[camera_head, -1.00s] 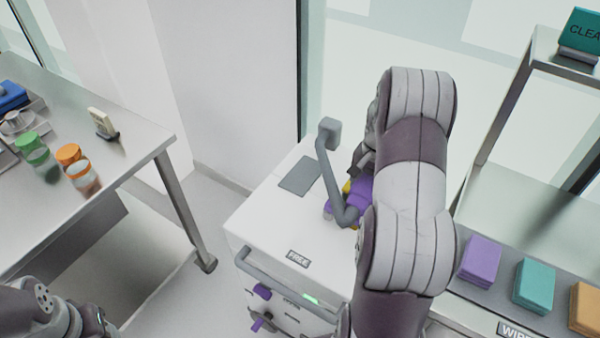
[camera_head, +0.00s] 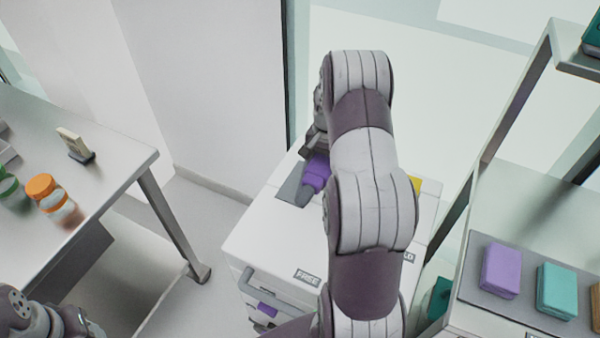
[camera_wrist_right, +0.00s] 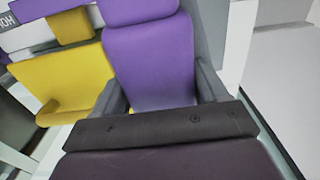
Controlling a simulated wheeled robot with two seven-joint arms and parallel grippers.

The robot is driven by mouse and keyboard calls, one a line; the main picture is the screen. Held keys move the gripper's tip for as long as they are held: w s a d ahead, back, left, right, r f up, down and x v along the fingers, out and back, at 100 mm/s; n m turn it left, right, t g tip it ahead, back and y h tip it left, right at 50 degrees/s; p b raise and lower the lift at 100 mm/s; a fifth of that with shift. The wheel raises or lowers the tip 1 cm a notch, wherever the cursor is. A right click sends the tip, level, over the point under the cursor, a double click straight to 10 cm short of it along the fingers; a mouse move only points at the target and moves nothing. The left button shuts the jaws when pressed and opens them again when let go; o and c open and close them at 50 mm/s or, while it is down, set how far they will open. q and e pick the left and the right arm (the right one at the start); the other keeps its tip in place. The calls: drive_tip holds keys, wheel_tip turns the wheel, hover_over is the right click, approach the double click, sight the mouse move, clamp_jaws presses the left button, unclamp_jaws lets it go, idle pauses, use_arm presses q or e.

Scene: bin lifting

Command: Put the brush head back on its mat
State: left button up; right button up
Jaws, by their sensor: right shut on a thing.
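The purple brush head (camera_head: 316,174) with a grey end is over the grey mat (camera_head: 286,189) on the FREE side of the white cart. My right gripper (camera_head: 312,155) is shut on it, mostly hidden by my arm in the head view. In the right wrist view the purple brush head (camera_wrist_right: 150,58) sits between my two grey fingers. I cannot tell whether it touches the mat. My left gripper is out of view; only part of my left arm shows at the lower left.
A yellow thing (camera_head: 417,185) lies on the cart's right side and shows in the wrist view (camera_wrist_right: 62,75). A steel table (camera_head: 110,185) with jars stands left. A shelf at right holds purple (camera_head: 501,270) and teal (camera_head: 557,290) wipe stacks. My arm covers the cart's middle.

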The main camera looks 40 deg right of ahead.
hover_over(301, 181)
wheel_tip(301, 181, down, 4)
drive_tip(key=shift+s+d, duration=0.1)
drive_tip(key=shift+f+p, duration=0.3)
drive_tip(key=shift+f, duration=1.8)
drive_tip(key=shift+f, duration=0.1)
drive_tip(key=o, duration=0.9)
drive_tip(key=shift+o, duration=0.2)
